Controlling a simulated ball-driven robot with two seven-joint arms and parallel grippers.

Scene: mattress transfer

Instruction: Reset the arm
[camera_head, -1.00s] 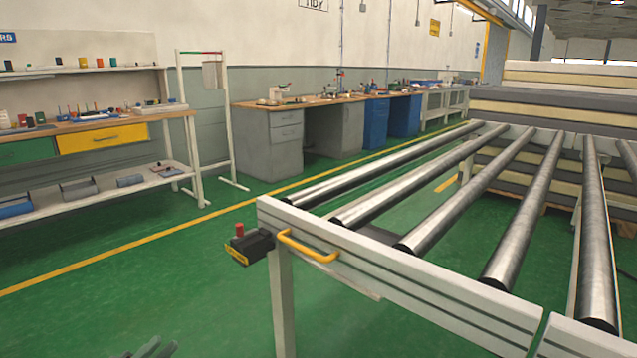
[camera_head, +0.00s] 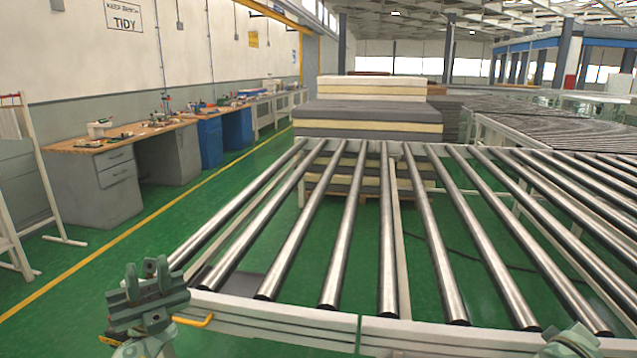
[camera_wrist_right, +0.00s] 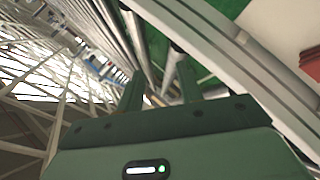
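My left gripper (camera_head: 147,275) is raised at the lower left of the head view, in front of the roller conveyor's near left corner. Its fingers point up and stand apart with nothing between them. My right gripper (camera_head: 571,335) only just shows at the bottom right edge of the head view. In the right wrist view the right gripper (camera_wrist_right: 160,88) has two dark green fingers apart, with nothing held between them. The roller conveyor (camera_head: 262,315) fills the middle and right of the head view and carries no mattress. A mattress stack (camera_head: 368,116) stands behind it.
A yellow handle (camera_head: 195,321) sits on the conveyor's near frame, close to my left gripper. Workbenches (camera_head: 95,185) line the left wall. More conveyors (camera_head: 545,115) run at the back right.

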